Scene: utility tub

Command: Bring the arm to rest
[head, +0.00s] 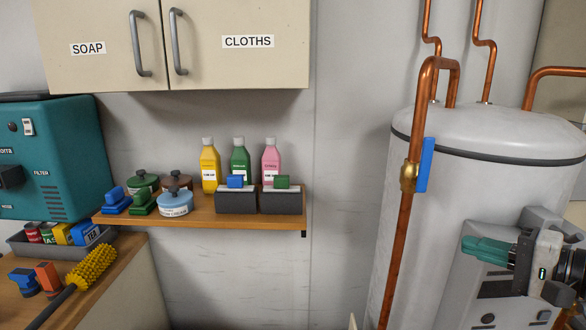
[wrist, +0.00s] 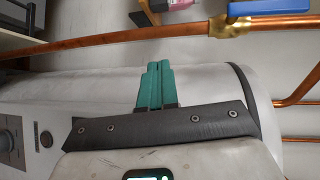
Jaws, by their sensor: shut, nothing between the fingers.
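My gripper (head: 466,244) shows at the right of the head view, in front of the white tank, with its teal fingers pointing left. In the wrist view my gripper (wrist: 158,66) has its two teal fingers side by side and touching, with nothing between them. The fingers lie across the view of the tank, short of the copper pipe. I cannot tell the exact gap between the fingers and the tank.
The white tank (head: 440,180) stands at right with a copper pipe (head: 401,235) and blue valve handle (head: 425,165) before it. A wooden shelf (head: 240,219) holds bottles and boxes. A yellow brush (head: 92,266) lies on the lower-left counter. Bare wall (head: 345,150) lies between shelf and tank.

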